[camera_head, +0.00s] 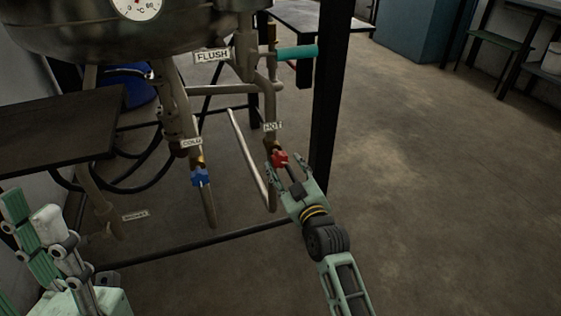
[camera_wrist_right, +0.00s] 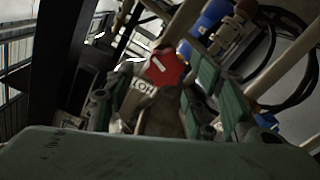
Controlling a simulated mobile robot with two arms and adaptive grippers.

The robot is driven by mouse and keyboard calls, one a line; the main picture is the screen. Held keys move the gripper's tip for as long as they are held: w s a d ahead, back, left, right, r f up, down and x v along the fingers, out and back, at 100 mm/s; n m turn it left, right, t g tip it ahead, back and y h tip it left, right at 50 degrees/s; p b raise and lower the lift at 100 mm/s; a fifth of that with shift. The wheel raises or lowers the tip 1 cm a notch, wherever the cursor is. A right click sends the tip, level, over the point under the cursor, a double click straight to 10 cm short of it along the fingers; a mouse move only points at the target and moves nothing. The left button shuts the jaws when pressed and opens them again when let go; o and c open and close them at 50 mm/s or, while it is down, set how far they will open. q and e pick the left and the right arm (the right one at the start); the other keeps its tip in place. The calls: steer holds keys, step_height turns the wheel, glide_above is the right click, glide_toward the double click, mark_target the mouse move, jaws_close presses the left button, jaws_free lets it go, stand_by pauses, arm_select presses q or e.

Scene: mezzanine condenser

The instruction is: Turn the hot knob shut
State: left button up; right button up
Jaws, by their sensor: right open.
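The hot knob (camera_head: 280,158) is red and sits on a pipe below the HOT label (camera_head: 272,127). In the right wrist view the red knob (camera_wrist_right: 165,66) shows ahead, with the label (camera_wrist_right: 142,86) next to it. My right gripper (camera_head: 285,170) is open, with its fingers on either side of the red knob; I cannot tell whether they touch it. The blue knob (camera_head: 200,176) sits to the left, under the COLD label (camera_head: 191,143). My left gripper (camera_head: 35,222) is at the lower left, far from the knobs; its jaw state is unclear.
A teal handle (camera_head: 297,52) sticks out beside the FLUSH label (camera_head: 212,55). A black post (camera_head: 328,95) stands close to the right of the hot pipe. A dark tabletop (camera_head: 60,125) is at the left. The floor (camera_head: 450,190) at the right is clear.

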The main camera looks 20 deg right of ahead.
mark_target(283, 161)
steer(key=w+b, duration=0.1)
steer(key=w, duration=0.4)
steer(key=shift+w+a+b, duration=0.1)
steer(key=shift+w+b, duration=0.05)
steer(key=shift+b, duration=0.2)
steer(key=c, duration=1.1)
